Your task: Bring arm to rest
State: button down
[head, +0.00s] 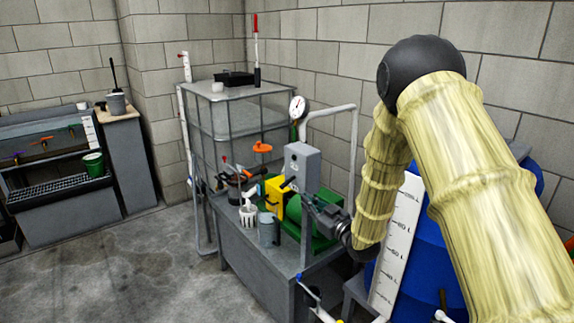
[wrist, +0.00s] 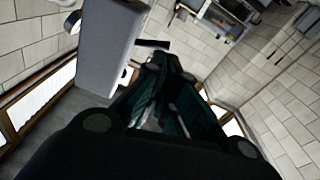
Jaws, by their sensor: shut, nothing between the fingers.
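My arm, in a pale yellow sleeve, reaches in from the right of the head view and bends down at a black elbow. My gripper (head: 306,203) is at its end, pointing left above the equipment bench, close to a grey box (head: 301,166) and a green machine (head: 322,241). In the wrist view the dark green fingers of my gripper (wrist: 172,62) come together at their tips, with nothing seen held. The grey box (wrist: 108,50) stands just left of the fingers there. The head view does not show whether the fingers touch anything.
The grey bench (head: 262,285) carries a yellow block (head: 273,196), a grey cup (head: 268,229) and a white basket (head: 248,215). A gauge (head: 297,107) and a white pipe frame (head: 354,150) stand behind. A blue barrel (head: 402,275) is beside my arm. Floor (head: 130,265) is clear at left.

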jog(key=s+d+f+m+g+h, duration=0.35)
jog(key=s+f, duration=0.75)
jog(key=f, duration=0.4)
jog(key=s+d+f+m+g+h, duration=0.35)
jog(key=s+f, duration=0.75)
jog(key=f, duration=0.4)
jog(key=s+d+f+g+h, duration=0.1)
jog(key=s+f+g, duration=0.2)
jog(key=s, duration=0.8)
jog(key=s+d+f+m+g+h, duration=0.1)
jog(key=s+f+g, duration=0.2)
jog(key=s, duration=0.9)
jog(key=s+f+m+g+h, duration=0.1)
jog(key=s+f, duration=0.3)
jog(key=s, duration=0.7)
jog(key=shift+s+d+g, duration=0.15)
jog(key=shift+d+g, duration=0.25)
jog(key=shift+g, duration=0.5)
jog(key=shift+a, duration=0.1)
